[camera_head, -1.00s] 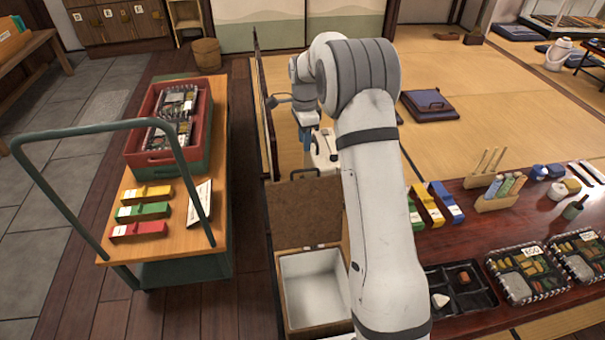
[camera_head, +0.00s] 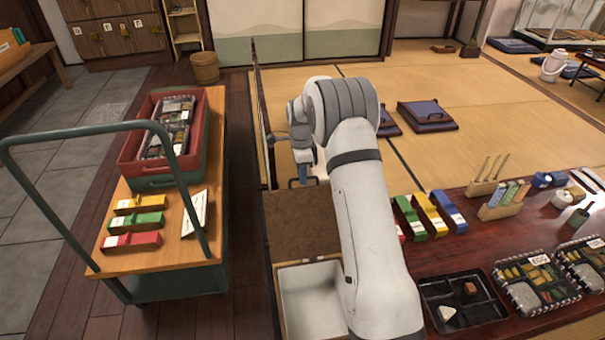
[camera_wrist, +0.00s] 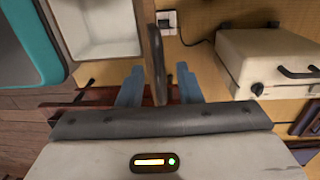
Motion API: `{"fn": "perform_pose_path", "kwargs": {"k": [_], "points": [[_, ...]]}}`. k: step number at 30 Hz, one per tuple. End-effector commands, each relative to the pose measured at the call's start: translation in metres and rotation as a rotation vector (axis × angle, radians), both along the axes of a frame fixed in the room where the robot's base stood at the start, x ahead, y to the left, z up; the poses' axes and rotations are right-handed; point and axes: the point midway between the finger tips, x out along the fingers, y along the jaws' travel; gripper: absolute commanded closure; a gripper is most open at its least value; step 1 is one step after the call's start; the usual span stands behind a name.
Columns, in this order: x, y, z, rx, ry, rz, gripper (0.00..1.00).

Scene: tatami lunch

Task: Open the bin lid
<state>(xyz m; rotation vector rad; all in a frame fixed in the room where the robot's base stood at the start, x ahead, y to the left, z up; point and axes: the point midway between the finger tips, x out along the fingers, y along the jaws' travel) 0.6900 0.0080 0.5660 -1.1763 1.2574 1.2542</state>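The bin (camera_head: 278,300) stands in front of me with its white inside showing. Its brown lid (camera_head: 305,225) is raised, standing up at the bin's far edge. My gripper (camera_head: 303,182) is at the lid's top edge, partly hidden behind it in the head view. In the wrist view the lid (camera_wrist: 155,55) shows nearly edge-on between the two blue fingers of my gripper (camera_wrist: 158,88). The fingers are apart, with visible gaps to the lid on both sides. The bin's white inside (camera_wrist: 100,28) also shows there at the upper left.
A cart (camera_head: 175,245) with a red crate (camera_head: 127,165) stands left of the bin. A dark table (camera_head: 440,260) with lunch boxes and coloured boxes is at the right. A pale case (camera_wrist: 265,65) lies right of the gripper in the wrist view. A thin upright panel (camera_head: 262,120) stands behind.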

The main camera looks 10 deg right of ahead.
Motion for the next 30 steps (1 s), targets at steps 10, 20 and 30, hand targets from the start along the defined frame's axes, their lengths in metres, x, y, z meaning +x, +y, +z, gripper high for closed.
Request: {"fn": "perform_pose_path", "kwargs": {"k": [10, 20, 30], "points": [[0.0000, -0.0004, 0.0003, 0.000, 0.000, 0.000, 0.85], [0.0000, -0.0006, 0.0005, 0.000, 0.000, 0.000, 1.00], [-0.0011, -0.0008, 0.0007, 0.000, -0.007, -0.001, 1.00]]}}
